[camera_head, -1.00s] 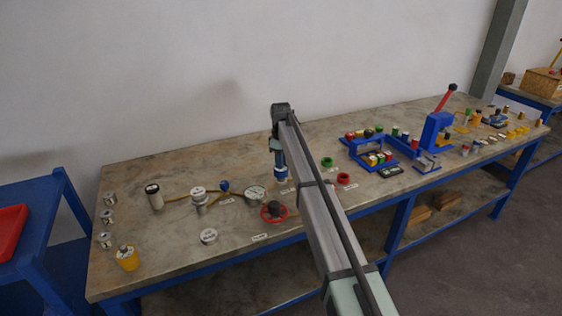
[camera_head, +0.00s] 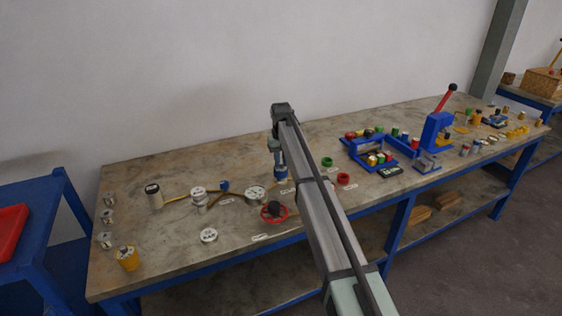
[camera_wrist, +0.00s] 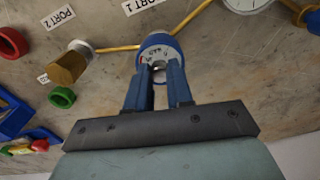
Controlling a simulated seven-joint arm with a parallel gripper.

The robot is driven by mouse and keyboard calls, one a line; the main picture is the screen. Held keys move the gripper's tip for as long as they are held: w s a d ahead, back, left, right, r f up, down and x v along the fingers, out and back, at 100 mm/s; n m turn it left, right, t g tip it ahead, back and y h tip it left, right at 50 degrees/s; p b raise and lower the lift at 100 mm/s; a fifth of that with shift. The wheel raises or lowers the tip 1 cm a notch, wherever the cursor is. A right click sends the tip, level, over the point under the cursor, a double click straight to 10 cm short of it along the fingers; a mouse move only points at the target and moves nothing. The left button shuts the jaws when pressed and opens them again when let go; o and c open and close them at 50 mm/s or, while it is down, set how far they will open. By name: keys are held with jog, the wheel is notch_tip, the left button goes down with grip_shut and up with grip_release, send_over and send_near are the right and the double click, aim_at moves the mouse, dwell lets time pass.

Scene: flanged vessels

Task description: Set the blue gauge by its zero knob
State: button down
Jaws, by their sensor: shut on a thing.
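The blue gauge (camera_wrist: 160,43) has a blue rim and a white face with small dark markings, in the upper middle of the wrist view. My gripper (camera_wrist: 159,73) has blue fingers, brought together at the gauge's near side and shut on its zero knob. The fingers hide most of the knob, and the pointer reading is too small to tell. In the head view my gripper (camera_head: 281,173) points down at the middle of the bench, and its fingers and arm largely hide the gauge.
A green ring (camera_head: 327,162) and a red ring (camera_head: 344,179) lie to the right. A brass cylinder (camera_wrist: 68,65) and a yellow pipe (camera_wrist: 195,14) are near the gauge. The bench's front left is partly clear.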

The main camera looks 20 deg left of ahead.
aim_at(281, 163)
jog(key=shift+m, duration=0.6)
jog(key=c, duration=1)
grip_release()
notch_tip(281, 163, up, 14)
jog(key=shift+f, duration=0.1)
